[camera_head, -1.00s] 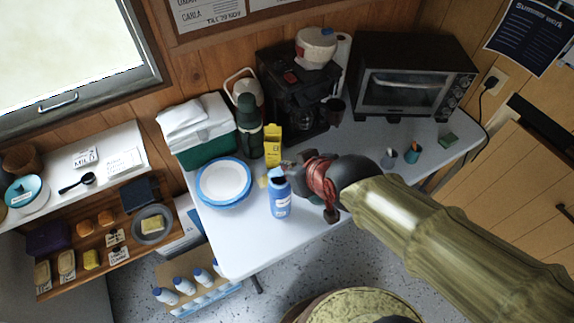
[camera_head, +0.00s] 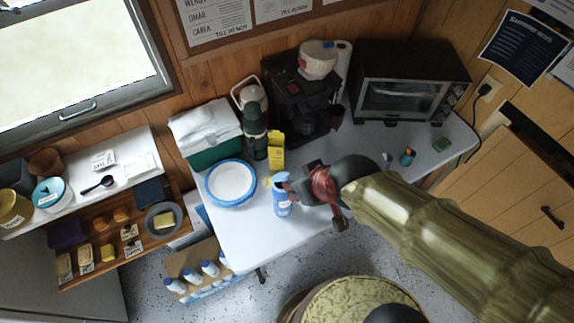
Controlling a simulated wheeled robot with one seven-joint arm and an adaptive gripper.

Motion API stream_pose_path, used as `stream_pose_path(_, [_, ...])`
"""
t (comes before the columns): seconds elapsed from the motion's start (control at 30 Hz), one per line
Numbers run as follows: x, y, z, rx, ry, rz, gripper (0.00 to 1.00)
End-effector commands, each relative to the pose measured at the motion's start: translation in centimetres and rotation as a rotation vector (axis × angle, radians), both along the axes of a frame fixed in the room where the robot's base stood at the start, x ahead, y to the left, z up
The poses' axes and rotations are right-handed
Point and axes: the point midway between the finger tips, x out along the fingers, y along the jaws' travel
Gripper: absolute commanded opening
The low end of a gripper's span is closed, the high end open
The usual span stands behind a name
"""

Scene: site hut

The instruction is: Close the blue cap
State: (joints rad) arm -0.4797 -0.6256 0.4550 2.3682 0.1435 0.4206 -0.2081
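A blue bottle (camera_head: 282,204) stands upright on the white table, right of the stacked plates. Its top, where a blue cap (camera_head: 280,180) shows, is partly covered by my gripper. My gripper (camera_head: 287,188) reaches in from the right at the height of the bottle's top, with its dark red and black body just right of the bottle. The fingers are small and partly hidden, so I cannot tell whether they are open or shut, or whether they touch the cap. I cannot tell from here whether the cap is closed.
White plates with blue rims (camera_head: 231,183) lie left of the bottle. A yellow box (camera_head: 277,152), a dark green flask (camera_head: 255,135) and a coffee maker (camera_head: 302,110) stand behind. A toaster oven (camera_head: 408,85) is at the back right. The table's front edge (camera_head: 262,262) is clear.

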Motion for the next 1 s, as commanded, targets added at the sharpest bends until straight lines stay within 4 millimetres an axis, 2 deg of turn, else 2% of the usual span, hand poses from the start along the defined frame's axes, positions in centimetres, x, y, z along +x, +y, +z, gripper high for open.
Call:
stream_pose_path(0.03, [0.5,0.4,1.0,-0.023,0.038,0.008,0.29])
stream_pose_path(0.13, [1.5,1.2,1.2,-0.065,0.103,0.020,0.32])
stream_pose_path(0.37, [3.8,2.9,0.8,-0.163,0.261,0.037,0.32])
stream_pose_path(0.67, [6.8,4.2,-0.9,-0.273,0.414,0.016,0.32])
stream_pose_path(0.73, [7.6,4.4,0.0,-0.280,0.416,0.001,0.32])
stream_pose_path(0.87, [6.9,3.8,-0.3,-0.296,0.446,-0.025,0.32])
stream_pose_path(1.0, [6.8,3.8,-1.9,-0.294,0.447,-0.027,0.32])
